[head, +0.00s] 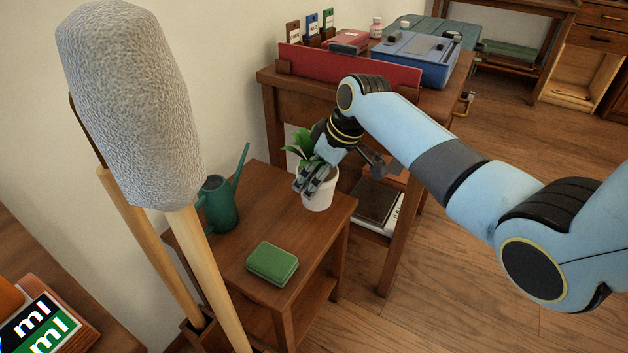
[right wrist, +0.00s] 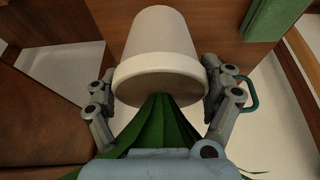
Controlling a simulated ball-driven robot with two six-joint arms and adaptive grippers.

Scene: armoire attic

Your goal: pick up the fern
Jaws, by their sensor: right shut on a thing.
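The fern (head: 303,143) is a green leafy plant in a white pot (head: 319,197). The pot is at the back right of a small wooden side table (head: 226,254). My right gripper (head: 312,186) comes down on it from above. In the right wrist view, the two fingers of my right gripper (right wrist: 167,95) are shut on the white pot (right wrist: 158,50), one on each side of its rim. The fern's leaves (right wrist: 157,128) hang between the fingers and my wrist. I cannot tell whether the pot touches the tabletop. My left gripper is not in view.
A green watering can (head: 219,201) and a green box (head: 272,264) share the side table. A taller desk (head: 268,97) with a red panel (head: 345,68) and blue case (head: 416,58) stands behind. A grey fuzzy roller (head: 130,100) on a pole looms at left.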

